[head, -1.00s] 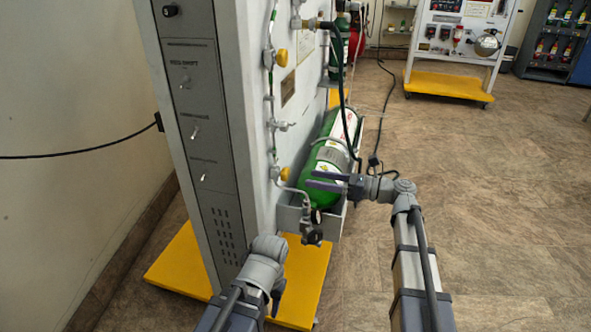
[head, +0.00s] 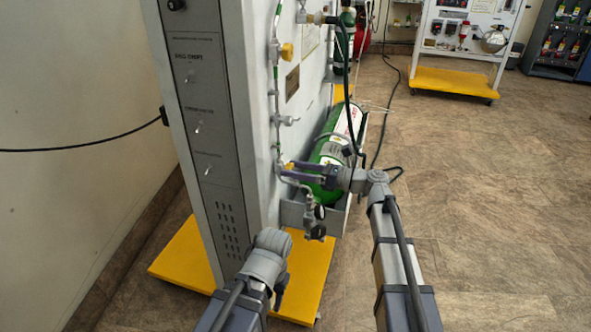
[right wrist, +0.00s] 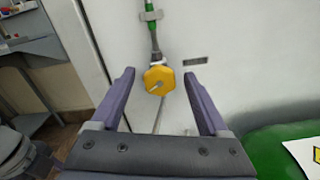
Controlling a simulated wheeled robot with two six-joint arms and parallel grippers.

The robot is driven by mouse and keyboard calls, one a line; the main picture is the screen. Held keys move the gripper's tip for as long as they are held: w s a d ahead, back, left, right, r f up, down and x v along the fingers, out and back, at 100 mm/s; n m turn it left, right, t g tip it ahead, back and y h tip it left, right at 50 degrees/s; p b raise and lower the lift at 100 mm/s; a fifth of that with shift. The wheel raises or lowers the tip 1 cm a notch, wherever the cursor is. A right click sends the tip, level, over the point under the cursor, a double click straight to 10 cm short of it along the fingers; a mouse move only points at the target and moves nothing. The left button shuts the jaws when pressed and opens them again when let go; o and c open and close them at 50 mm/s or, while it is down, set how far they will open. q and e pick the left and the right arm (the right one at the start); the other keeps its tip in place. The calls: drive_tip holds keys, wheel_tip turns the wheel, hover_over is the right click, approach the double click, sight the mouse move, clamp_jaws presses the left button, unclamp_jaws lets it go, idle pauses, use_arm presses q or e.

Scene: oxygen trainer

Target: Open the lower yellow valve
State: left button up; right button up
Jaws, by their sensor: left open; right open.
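The lower yellow valve (head: 288,167) is on the white panel side of the trainer, partly hidden in the head view by my right gripper's fingers. In the right wrist view the yellow valve knob (right wrist: 159,79) shows whole, with a pipe above and below it. My right gripper (head: 290,170) is open, and the knob appears between its two fingers (right wrist: 160,92), just beyond the tips. I cannot tell whether they touch it. My left gripper (head: 282,287) is low in front of the trainer, away from the valve, with its fingers partly hidden by its wrist.
An upper yellow valve (head: 286,51) is higher on the same panel. A green cylinder (head: 328,150) lies in a holder just beside my right gripper. A gauge fitting (head: 314,222) hangs below. The yellow base (head: 185,262) is on the floor; open floor is at right.

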clamp_jaws()
idle(0.5)
drive_tip(key=shift+n, duration=0.4)
drive_tip(key=n, duration=0.4)
drive_tip(key=shift+s+n, duration=0.1)
drive_tip(key=shift+n, duration=0.3)
drive_tip(key=n, duration=0.5)
drive_tip(key=shift+s+n, duration=0.1)
drive_tip(key=shift+n, duration=0.6)
unclamp_jaws()
